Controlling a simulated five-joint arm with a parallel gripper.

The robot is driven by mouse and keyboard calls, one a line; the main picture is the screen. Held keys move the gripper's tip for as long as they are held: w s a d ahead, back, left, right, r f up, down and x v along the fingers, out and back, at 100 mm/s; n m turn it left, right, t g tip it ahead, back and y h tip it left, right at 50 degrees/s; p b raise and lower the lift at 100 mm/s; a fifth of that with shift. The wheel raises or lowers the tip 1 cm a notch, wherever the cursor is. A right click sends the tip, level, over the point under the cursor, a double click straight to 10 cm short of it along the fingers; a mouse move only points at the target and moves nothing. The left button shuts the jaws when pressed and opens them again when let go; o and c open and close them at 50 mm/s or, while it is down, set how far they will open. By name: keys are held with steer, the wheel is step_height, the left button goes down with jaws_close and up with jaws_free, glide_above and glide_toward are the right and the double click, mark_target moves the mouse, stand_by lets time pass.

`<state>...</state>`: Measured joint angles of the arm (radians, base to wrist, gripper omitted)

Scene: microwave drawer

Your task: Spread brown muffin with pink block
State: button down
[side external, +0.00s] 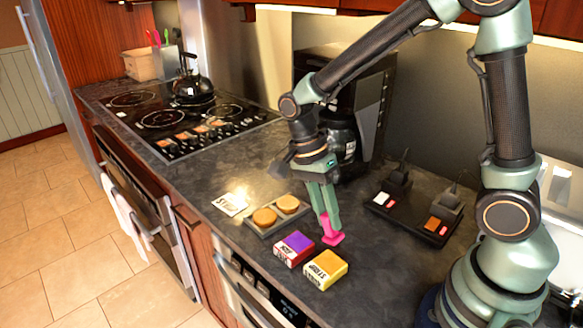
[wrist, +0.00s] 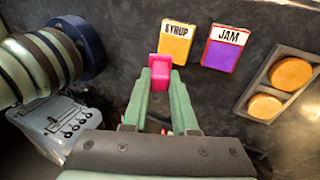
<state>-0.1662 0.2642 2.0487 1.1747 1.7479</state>
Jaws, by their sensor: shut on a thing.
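My gripper (side external: 325,214) points down over the dark counter and is shut on the pink block (side external: 333,237). In the wrist view the pink block (wrist: 160,68) sits between the green fingertips (wrist: 160,92). The block is close behind the jam and syrup boxes; I cannot tell whether it touches the counter. Two brown muffins, one (side external: 264,216) nearer and one (side external: 288,203) farther, lie in a grey tray (side external: 262,235) left of the gripper. They also show at the right of the wrist view (wrist: 291,74), (wrist: 264,106), clear of the gripper.
A purple-topped jam box (side external: 294,248) and a yellow syrup box (side external: 325,268) stand by the counter's front edge. A white card (side external: 230,204) lies left of the tray.

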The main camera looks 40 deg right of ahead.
mark_target(326, 233)
steer(key=shift+f, duration=2.45)
steer(key=shift+f, duration=0.4)
steer(key=shift+r, duration=0.1)
steer(key=shift+r, duration=3.45)
steer(key=shift+w, duration=0.1)
steer(key=w+f+t, duration=0.1)
steer(key=w+t, duration=0.1)
steer(key=w, duration=0.7)
steer(key=w+d+f+t, duration=0.1)
steer(key=w+f+t, duration=0.1)
steer(key=w, duration=0.8)
steer(key=shift+y, duration=0.3)
